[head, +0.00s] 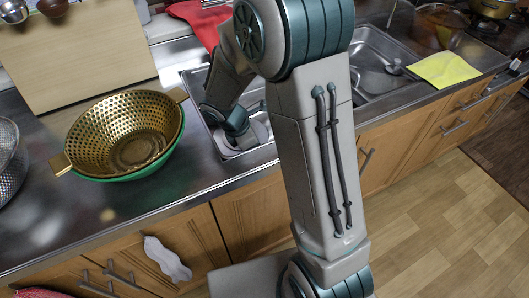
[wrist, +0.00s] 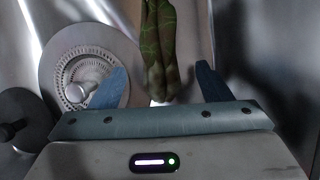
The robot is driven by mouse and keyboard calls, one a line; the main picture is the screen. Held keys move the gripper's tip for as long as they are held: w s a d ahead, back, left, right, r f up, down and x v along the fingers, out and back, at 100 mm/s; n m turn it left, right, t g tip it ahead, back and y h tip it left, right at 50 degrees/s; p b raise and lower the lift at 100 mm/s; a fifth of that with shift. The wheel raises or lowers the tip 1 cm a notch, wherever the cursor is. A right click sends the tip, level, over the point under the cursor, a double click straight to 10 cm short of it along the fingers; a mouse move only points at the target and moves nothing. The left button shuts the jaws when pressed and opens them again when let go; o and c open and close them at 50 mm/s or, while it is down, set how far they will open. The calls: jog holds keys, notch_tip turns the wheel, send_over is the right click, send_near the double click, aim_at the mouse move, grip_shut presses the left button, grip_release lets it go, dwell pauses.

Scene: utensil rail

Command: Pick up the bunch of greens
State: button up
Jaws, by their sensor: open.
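In the wrist view the bunch of greens (wrist: 161,50) is a long green-and-brown bundle running down from the top edge, with a pale end near my gripper. My gripper (wrist: 160,82) is open, with one blue finger on each side of the bundle's lower part. The fingers look apart from the bundle; the depth between them is hard to judge. In the head view my arm reaches down into the left sink basin (head: 198,88), and the greens and fingertips are hidden there.
A strainer disc with a knob (wrist: 88,75) lies left of the greens, and a dark round stopper (wrist: 18,122) lies further left. A gold colander (head: 125,125) in a green bowl stands on the counter. A yellow cloth (head: 443,69) lies right of the sinks.

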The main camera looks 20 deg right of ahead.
jog(key=shift+x, duration=1.6)
jog(key=c, duration=1.1)
jog(key=shift+r, duration=0.1)
